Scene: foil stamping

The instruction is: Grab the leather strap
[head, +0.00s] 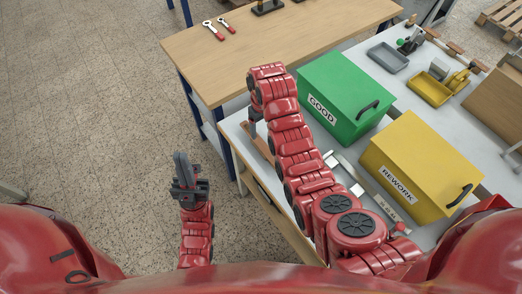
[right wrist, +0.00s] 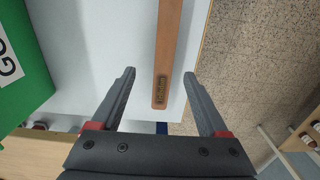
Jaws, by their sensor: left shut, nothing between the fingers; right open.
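The leather strap (right wrist: 169,45) is a long brown strip with a small gold-coloured mark near its end. It lies flat on the pale bench top in the right wrist view, and a bit of it shows in the head view (head: 260,144). My right gripper (right wrist: 160,73) is open above the strap, which lies between the lines of its two fingers with nothing gripped. In the head view my right arm hides most of the strap and gripper. My left gripper (head: 180,156) is shut and empty, over the floor to the left of the bench.
A green GOOD box (head: 335,85) and a yellow REWORK box (head: 420,150) stand on the bench right of my right arm. A wooden table (head: 290,45) with red-handled tools stands behind. Grey and yellow trays lie at the back right. Floor on the left is clear.

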